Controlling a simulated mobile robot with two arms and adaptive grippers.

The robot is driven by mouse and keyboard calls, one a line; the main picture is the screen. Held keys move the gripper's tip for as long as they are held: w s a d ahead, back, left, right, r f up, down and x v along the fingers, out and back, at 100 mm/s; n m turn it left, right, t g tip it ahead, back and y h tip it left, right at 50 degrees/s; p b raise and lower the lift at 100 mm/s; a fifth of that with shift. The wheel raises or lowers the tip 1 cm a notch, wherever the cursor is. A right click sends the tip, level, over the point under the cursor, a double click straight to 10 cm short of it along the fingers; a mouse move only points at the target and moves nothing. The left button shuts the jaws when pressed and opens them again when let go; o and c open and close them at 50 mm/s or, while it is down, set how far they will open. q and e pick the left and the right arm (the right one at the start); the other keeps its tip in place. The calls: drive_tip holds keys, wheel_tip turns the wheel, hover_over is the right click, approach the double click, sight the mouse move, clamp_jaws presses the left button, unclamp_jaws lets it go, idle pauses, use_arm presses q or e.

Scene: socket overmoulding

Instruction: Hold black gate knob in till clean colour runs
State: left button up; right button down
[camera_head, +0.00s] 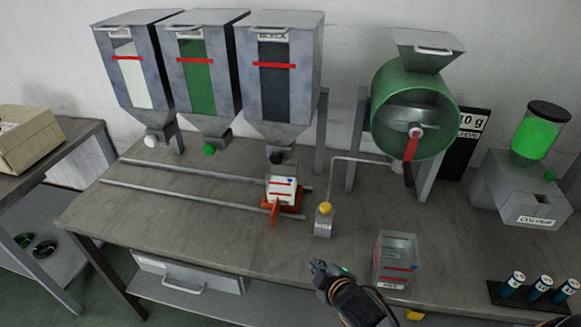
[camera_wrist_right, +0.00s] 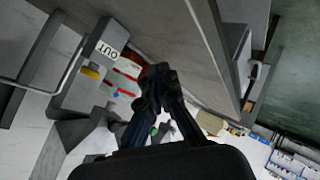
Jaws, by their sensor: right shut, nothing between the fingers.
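The black gate knob (camera_head: 277,157) sits at the outlet under the dark-filled hopper (camera_head: 276,85). A white cup with red lines (camera_head: 283,188) stands on an orange carriage (camera_head: 292,204) just below that knob. My right gripper (camera_head: 318,266) is at the table's front edge, well in front of the knob and cup and apart from them. Its fingers are together and empty; they also show in the right wrist view (camera_wrist_right: 157,78). The flow inside the outlet is hidden. My left gripper is in neither view.
Hoppers with a white knob (camera_head: 150,141) and a green knob (camera_head: 209,149) stand left. Two rails (camera_head: 190,194) cross the table. A yellow-topped post (camera_head: 324,218) and a grey container (camera_head: 396,259) stand near my gripper. A green drum (camera_head: 388,85) stands back right.

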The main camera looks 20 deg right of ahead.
drive_tip(key=w+a+r+n+t+y, duration=0.1)
drive_tip(key=w+r+n+t+y, duration=0.1)
drive_tip(key=r, duration=0.5)
drive_tip(key=w+a+r+n+t+y, duration=0.1)
drive_tip(key=w+r+n+t, duration=0.3)
drive_tip(key=w+r+n, duration=0.3)
drive_tip(key=shift+r+n+t+y, duration=0.3)
drive_tip(key=shift+r+n+y, duration=0.1)
drive_tip(key=shift+r+n, duration=0.3)
